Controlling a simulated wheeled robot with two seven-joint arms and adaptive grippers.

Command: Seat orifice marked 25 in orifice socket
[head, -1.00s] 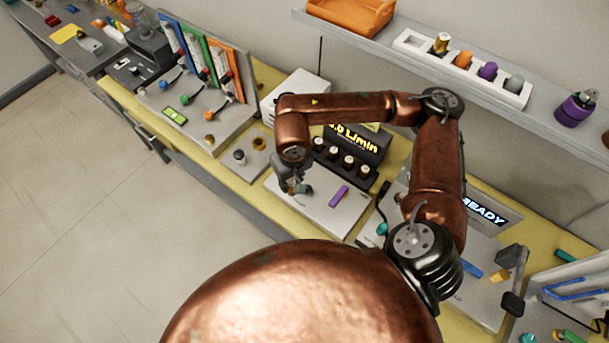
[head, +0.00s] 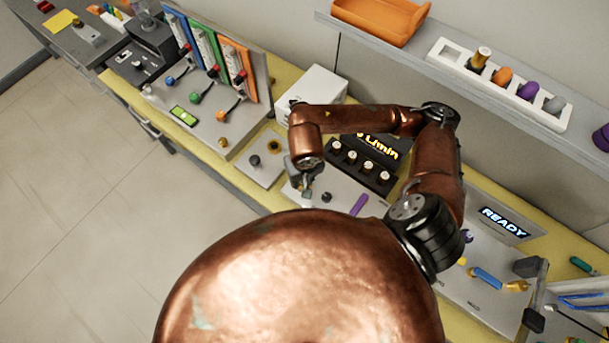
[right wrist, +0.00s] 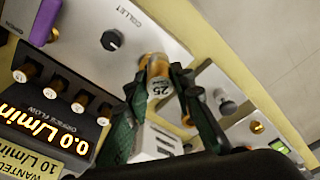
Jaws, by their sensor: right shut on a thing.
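My right gripper (right wrist: 158,88) is shut on a small brass orifice with a white band marked 25 (right wrist: 158,84). In the head view the right gripper (head: 306,192) is small, just left of that knob (head: 327,197). A brass ring (head: 273,146) sits in a small plate beyond the gripper; I cannot tell whether it is the orifice socket. The gap between the orifice and the surface below is unclear. My left gripper is not in view.
A black rack of several capped orifices (right wrist: 53,88) stands by the 0.0 L/min display (right wrist: 68,122). A purple bar (head: 359,205) lies on the panel. A valve panel (head: 200,130) stands farther left.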

